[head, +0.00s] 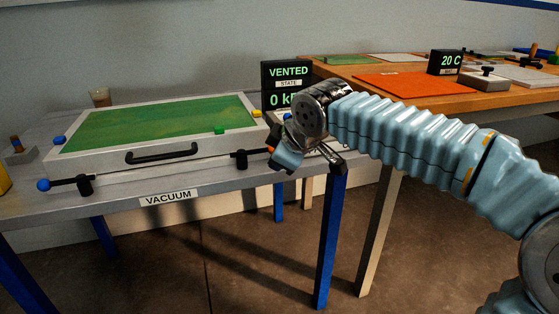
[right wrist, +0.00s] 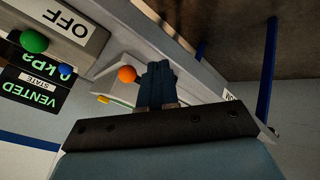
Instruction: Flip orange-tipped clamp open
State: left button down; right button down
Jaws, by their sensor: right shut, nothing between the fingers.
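The orange-tipped clamp (head: 240,159) is a black block with a lever on the front right edge of the vacuum box (head: 190,152). Its lever lies low along the edge, ending in an orange knob (head: 270,149) pointing right. My right gripper (head: 279,150) is close to this knob and partly covers the area behind it. In the right wrist view the shut, empty fingers (right wrist: 158,70) are just right of the orange ball (right wrist: 127,74); I cannot tell whether they touch. The blue-tipped clamp (head: 85,185) sits at the front left, its lever pointing left. My left gripper is not in view.
A black display (head: 286,75) reading "VENTED" stands behind my right gripper. A second table with an orange mat (head: 400,85) stands at the back right.

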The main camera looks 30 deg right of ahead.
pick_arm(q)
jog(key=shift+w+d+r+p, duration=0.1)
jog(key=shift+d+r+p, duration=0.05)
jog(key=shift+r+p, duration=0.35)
pick_arm(e)
jog(key=s+d+r, duration=0.3)
jog(key=s+r, duration=0.2)
jog(key=r, duration=0.2)
jog(key=shift+r, duration=0.1)
